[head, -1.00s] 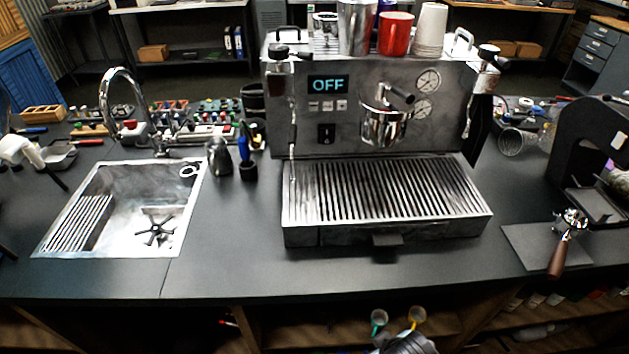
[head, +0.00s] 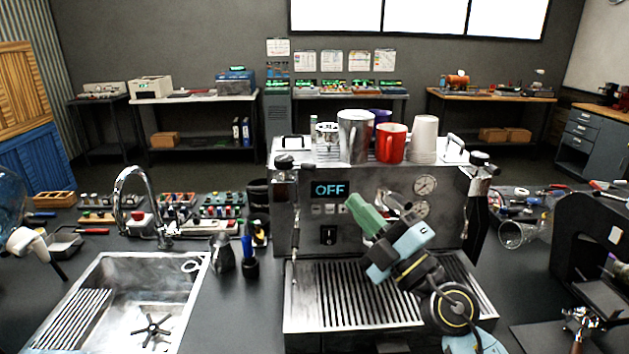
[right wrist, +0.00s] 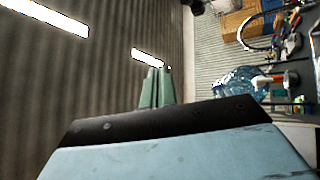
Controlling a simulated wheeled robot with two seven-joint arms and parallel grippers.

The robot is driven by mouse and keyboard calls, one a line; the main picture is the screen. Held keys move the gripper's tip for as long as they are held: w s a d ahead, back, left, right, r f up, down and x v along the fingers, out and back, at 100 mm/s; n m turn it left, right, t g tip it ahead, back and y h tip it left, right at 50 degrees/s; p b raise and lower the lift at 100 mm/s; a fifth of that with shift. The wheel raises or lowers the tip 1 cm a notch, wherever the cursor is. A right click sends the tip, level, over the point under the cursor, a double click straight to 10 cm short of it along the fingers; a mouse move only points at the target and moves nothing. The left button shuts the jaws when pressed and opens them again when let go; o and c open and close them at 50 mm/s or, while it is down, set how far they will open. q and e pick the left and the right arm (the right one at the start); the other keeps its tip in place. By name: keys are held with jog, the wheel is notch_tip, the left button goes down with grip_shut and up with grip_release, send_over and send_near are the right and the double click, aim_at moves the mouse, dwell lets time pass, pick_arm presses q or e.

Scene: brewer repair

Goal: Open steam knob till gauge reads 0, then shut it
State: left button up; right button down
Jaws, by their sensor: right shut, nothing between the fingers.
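The steel espresso machine (head: 345,250) stands mid-counter, its display reading OFF. Two round gauges, upper (head: 425,185) and lower (head: 421,208), sit on its front at right; their needles are too small to read. A black knob (head: 285,161) is at the machine's upper left corner above a thin steam wand, and another black knob (head: 480,158) is at the upper right. My right gripper (head: 352,203) is shut and empty, its green fingers pointing up and left in front of the panel, below the display's right end. It hides the group head. The fingers also show in the right wrist view (right wrist: 156,88). My left gripper is out of view.
Cups, including a red mug (head: 391,142) and a steel pitcher (head: 355,135), stand on top of the machine. A sink (head: 190,300) with a tall tap (head: 122,190) is at left. A black grinder (head: 590,240) stands at right. A small pitcher (head: 222,255) stands between sink and machine.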

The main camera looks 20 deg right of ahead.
jog(key=w+a+n+g+y+p, duration=0.1)
jog(key=w+a+n+g, duration=0.2)
jog(key=w, duration=1.1)
jog(key=shift+w+f+n+g, duration=0.15)
jog(key=shift+w+n+g, duration=0.15)
jog(key=shift+n+g, duration=1.3)
jog(key=shift+n+t, duration=0.3)
